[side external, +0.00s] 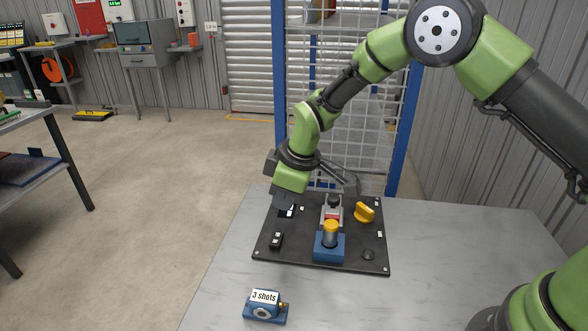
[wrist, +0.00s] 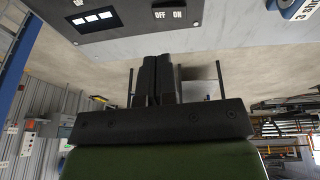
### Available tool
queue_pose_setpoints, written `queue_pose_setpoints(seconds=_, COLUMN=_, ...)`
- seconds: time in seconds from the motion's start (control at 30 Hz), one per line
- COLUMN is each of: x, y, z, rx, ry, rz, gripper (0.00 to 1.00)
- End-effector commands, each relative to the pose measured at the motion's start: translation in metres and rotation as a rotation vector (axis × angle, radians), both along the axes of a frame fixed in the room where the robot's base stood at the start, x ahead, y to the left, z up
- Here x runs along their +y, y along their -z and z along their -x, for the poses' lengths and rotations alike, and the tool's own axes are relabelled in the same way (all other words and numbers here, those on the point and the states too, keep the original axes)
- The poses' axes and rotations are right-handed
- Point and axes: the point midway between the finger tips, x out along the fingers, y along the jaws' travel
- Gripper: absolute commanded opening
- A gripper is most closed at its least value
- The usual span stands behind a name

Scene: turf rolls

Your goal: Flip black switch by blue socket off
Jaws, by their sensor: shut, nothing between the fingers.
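The black switch (side external: 276,240) sits near the left edge of a black panel (side external: 300,258), left of the blue socket (side external: 329,248). My gripper (side external: 283,203) is above the panel's back left part, behind and apart from the switch. The wrist view shows its fingers (wrist: 155,60) together and empty. The blue socket is outside the wrist view.
A small display with white segments (side external: 289,211) is beneath my gripper. A red and grey part (side external: 333,213), a yellow knob (side external: 365,212) and a black round button (side external: 368,254) are also on the panel. A blue device labelled "3 shots" (side external: 264,309) stands in front. The right tabletop is clear.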

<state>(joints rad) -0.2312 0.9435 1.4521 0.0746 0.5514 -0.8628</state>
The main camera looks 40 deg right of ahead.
Motion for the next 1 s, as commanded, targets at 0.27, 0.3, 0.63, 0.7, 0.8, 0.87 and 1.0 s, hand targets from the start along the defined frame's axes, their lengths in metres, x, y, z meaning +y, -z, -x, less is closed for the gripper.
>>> queue_pose_setpoints(seconds=0.27, x=-0.019, y=-0.05, z=0.002, rx=-0.004, ry=0.001, rz=0.0, gripper=0.0)
queue_pose_setpoints(seconds=0.3, x=-0.02, y=-0.054, z=0.002, rx=-0.004, ry=0.001, rz=0.0, gripper=0.0)
queue_pose_setpoints(seconds=0.63, x=-0.023, y=-0.062, z=0.003, rx=-0.002, ry=-0.002, rz=0.0, gripper=0.0)
queue_pose_setpoints(seconds=0.7, x=-0.023, y=-0.062, z=0.003, rx=-0.002, ry=-0.002, rz=0.0, gripper=0.0)
queue_pose_setpoints(seconds=0.8, x=-0.024, y=-0.063, z=0.004, rx=-0.003, ry=0.001, rz=0.0, gripper=0.0)
queue_pose_setpoints(seconds=0.87, x=-0.025, y=-0.069, z=0.005, rx=-0.006, ry=0.013, rz=-0.005, gripper=0.0)
queue_pose_setpoints(seconds=1.0, x=-0.033, y=-0.105, z=0.019, rx=-0.029, ry=0.109, rz=-0.037, gripper=0.0)
